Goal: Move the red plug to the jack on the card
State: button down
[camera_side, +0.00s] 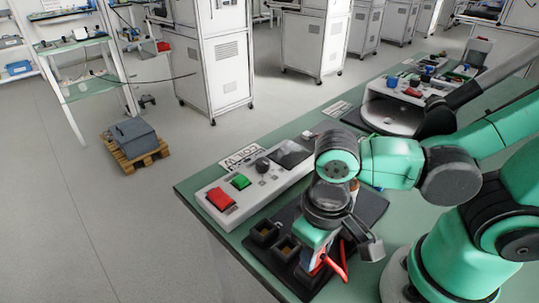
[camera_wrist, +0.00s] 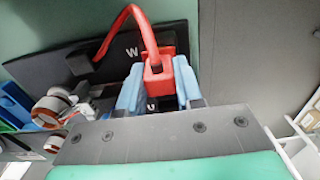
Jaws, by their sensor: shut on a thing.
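The red plug (camera_wrist: 156,78) sits between the two light blue fingers of my gripper (camera_wrist: 158,92) in the wrist view. My gripper is shut on it. The red cable (camera_wrist: 137,17) arches from the plug to a black block (camera_wrist: 79,63) at the left. A black board (camera_wrist: 105,38) with letters W and U lies beneath; U is just below the plug. In the side view, my gripper (camera_side: 319,262) is low at the black board (camera_side: 372,207), with red plug and cable (camera_side: 339,259) partly hidden. I cannot tell which part is the card, or whether the plug touches a jack.
Black square sockets (camera_side: 265,232) stand at the board's left end. A white control box (camera_side: 225,200) with a red button (camera_side: 219,198) and green button (camera_side: 240,181) lies behind it. The green table (camera_side: 195,186) ends close by at left and front.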

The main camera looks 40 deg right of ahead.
jog(key=shift+f, duration=0.55)
jog(key=c, duration=0.5)
grip_release()
jog(key=shift+r, duration=2.85)
